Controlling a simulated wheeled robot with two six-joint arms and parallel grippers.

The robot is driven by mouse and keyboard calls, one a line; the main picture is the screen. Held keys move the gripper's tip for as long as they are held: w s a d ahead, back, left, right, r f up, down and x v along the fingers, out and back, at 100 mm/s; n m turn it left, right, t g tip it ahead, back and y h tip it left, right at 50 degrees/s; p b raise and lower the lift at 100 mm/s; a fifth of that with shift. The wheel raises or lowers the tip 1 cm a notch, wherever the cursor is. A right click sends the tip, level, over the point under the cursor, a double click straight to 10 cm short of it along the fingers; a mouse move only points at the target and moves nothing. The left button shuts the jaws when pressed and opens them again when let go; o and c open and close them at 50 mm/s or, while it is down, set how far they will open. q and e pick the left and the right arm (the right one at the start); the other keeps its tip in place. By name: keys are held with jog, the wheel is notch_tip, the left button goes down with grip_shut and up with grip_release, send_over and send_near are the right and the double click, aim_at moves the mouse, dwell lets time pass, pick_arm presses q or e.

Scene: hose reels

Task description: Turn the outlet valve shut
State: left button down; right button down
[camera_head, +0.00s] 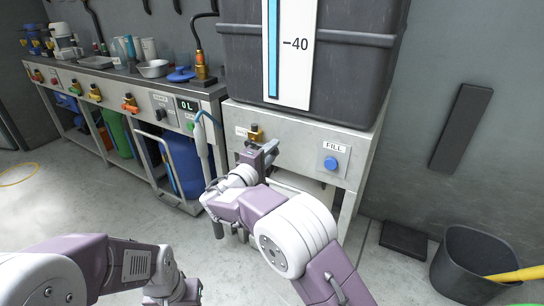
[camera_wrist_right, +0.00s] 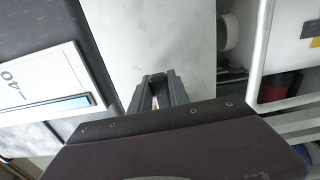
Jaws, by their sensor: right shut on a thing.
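The outlet valve (camera_head: 254,134), a small brass-yellow fitting, sits on the front of the grey metal stand below the dark tank (camera_head: 350,75). A small label, too small to read, is at its left. My right gripper (camera_head: 266,150) is at the valve, shut on its handle. The gripper hides most of the handle, so its angle cannot be told. In the right wrist view my gripper's fingers (camera_wrist_right: 158,82) are close together against the pale panel, with a sliver of yellow between them. My left arm shows at the lower left, but its gripper is out of view.
A blue FILL button (camera_head: 331,163) is right of the valve. The tank's gauge (camera_head: 288,50) is marked 40. A black bin (camera_head: 470,262) is at right.

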jog(key=shift+f, duration=0.25)
dwell(0.3)
jog(key=c, duration=1.2)
grip_release()
jog(key=shift+c, duration=0.2)
jog(key=shift+r, duration=0.1)
